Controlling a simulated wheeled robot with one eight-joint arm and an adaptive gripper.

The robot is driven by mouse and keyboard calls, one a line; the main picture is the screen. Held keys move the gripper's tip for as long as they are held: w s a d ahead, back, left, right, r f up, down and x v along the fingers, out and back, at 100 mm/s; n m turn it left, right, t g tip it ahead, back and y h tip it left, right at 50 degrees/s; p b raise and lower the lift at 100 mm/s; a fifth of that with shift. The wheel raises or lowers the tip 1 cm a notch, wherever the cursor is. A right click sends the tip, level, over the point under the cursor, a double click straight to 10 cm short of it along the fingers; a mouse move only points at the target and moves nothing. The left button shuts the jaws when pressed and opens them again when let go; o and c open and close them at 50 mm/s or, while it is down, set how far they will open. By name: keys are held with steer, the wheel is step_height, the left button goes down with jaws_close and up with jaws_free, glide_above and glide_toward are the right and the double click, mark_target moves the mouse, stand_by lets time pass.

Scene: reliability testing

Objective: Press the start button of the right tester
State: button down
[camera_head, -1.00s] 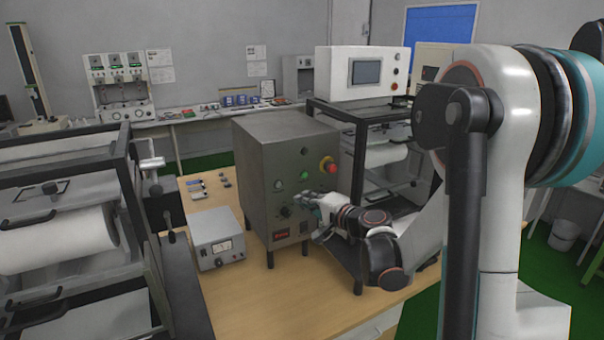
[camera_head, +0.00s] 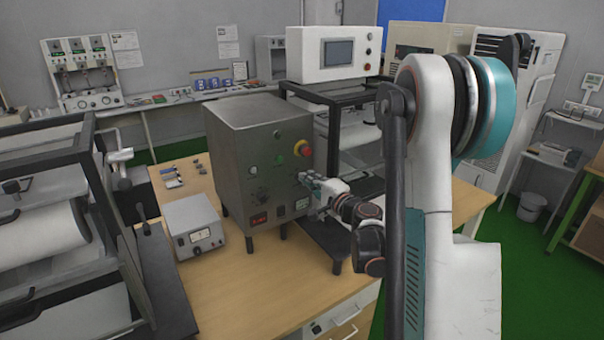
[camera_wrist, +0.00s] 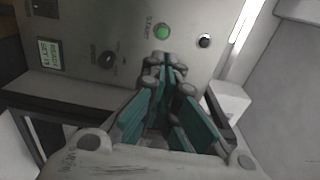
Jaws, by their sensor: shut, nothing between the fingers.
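A grey metal tester box (camera_head: 235,165) stands on the wooden table in the head view. My gripper (camera_head: 306,179) is in front of the right part of this front. In the wrist view a grey panel shows a green button marked START (camera_wrist: 162,32), a black knob (camera_wrist: 108,60) and a green display (camera_wrist: 50,53). My gripper's fingertips (camera_wrist: 168,72) are together and empty, just below the START button in the picture; contact cannot be told.
A small grey meter box (camera_head: 193,226) stands left of the tester on the table (camera_head: 240,300). A black-framed roller machine (camera_head: 50,180) is at the left. Another black frame (camera_head: 335,95) stands behind the tester, under a white control box (camera_head: 335,54).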

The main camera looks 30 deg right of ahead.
steer(key=b, duration=0.2)
glide_toward(282, 157)
steer(key=w, duration=0.5)
steer(key=shift+f, duration=0.15)
steer(key=shift+w, duration=0.45)
